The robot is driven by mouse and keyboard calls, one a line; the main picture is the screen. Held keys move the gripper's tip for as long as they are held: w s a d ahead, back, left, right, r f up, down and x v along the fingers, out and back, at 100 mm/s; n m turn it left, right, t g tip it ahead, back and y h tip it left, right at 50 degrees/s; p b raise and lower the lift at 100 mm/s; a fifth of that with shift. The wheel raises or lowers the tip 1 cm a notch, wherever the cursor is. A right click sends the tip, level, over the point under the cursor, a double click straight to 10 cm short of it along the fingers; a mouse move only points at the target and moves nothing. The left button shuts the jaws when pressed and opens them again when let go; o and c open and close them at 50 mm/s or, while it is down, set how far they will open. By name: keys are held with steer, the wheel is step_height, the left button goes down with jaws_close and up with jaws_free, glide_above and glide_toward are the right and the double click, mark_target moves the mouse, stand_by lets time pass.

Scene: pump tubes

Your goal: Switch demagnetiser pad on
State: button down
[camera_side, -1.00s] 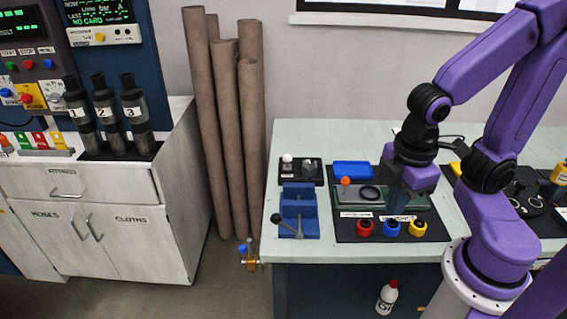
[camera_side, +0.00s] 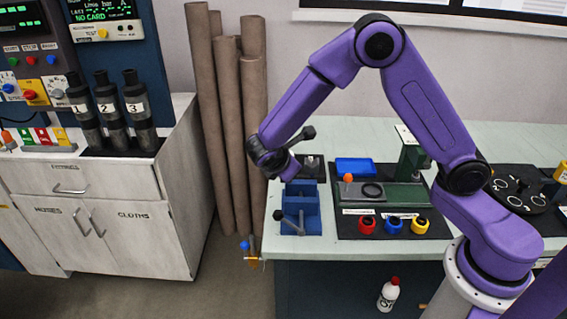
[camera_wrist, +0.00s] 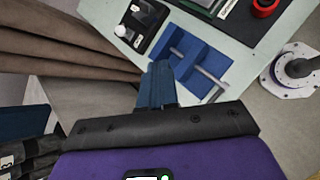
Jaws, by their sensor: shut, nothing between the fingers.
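A small black box (camera_wrist: 143,25) with a white ball-topped knob (camera_wrist: 120,30) and a pale label lies on the bench in the wrist view. I take it to be the demagnetiser pad, but its label is too small to read. In the side view, part of the box (camera_side: 316,165) shows at the bench's back left, and my arm's end covers its knob. My gripper (camera_wrist: 160,66) is shut and empty. In the wrist view its blue fingertips appear beside the box, near the blue vise. I cannot tell their height or any contact.
A blue vise (camera_side: 299,200) with a grey handle stands directly in front of the box. To its right are a blue tray (camera_side: 355,167), a green machine with an orange knob (camera_side: 348,178), and red, blue and yellow rings on a black mat. Brown tubes (camera_side: 226,130) stand left of the bench.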

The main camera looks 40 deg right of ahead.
steer(key=w+d+f+n+t+h, duration=0.2)
steer(key=w+d+f+n+h, duration=0.1)
steer(key=w+f, duration=0.7)
steer(key=shift+w+d+f+n+h, duration=0.35)
steer(key=shift+w+d+n, duration=0.3)
steer(key=shift+w, duration=0.3)
steer(key=shift+d+t, duration=0.1)
steer(key=shift+t, duration=0.2)
steer(key=x, duration=1)
steer(key=shift+r, duration=0.1)
steer(key=shift+w+d+r, duration=0.1)
steer(key=shift+r, duration=0.1)
